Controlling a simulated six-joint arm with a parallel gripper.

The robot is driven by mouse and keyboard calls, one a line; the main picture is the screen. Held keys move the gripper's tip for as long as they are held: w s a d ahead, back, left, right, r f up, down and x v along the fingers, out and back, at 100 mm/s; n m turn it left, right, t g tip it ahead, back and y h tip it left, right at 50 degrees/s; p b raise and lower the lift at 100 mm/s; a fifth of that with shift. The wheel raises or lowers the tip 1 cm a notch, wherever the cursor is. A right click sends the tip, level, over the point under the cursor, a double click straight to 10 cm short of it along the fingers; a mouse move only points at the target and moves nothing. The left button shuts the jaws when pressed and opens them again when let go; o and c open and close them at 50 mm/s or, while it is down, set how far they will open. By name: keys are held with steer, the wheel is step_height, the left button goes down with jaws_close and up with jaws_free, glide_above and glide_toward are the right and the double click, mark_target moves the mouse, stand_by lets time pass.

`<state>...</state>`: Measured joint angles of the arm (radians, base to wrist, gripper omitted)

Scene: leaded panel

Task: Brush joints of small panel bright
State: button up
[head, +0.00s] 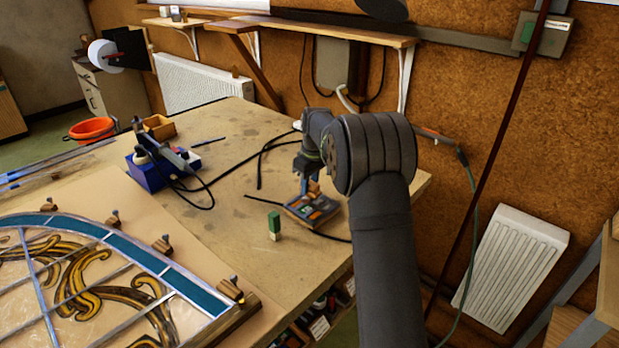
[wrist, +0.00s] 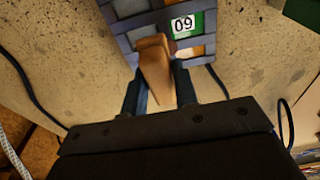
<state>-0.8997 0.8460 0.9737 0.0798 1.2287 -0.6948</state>
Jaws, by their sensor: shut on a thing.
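The small panel (head: 325,211) lies on the bench near its right edge, with dark lines between coloured panes; in the wrist view the panel (wrist: 118,40) shows a green label marked 09. My gripper (head: 308,184) is over the panel, pointing down. In the wrist view my gripper (wrist: 158,82) is shut on a wooden-handled brush (wrist: 154,70). The brush also shows in the head view (head: 314,188). Its working end is hidden, so I cannot tell whether it touches the panel.
A small green-and-wood block (head: 274,223) stands left of the panel. Black cables (head: 262,165) cross the bench. A blue tool stand (head: 150,172) and wooden box (head: 158,127) are farther back. A large leaded panel (head: 95,280) fills the left front.

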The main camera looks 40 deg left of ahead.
steer(key=shift+f, duration=0.95)
steer(key=shift+s, duration=1.4)
steer(key=shift+c, duration=0.4)
steer(key=shift+w, duration=1.45)
steer(key=shift+r, duration=4.1)
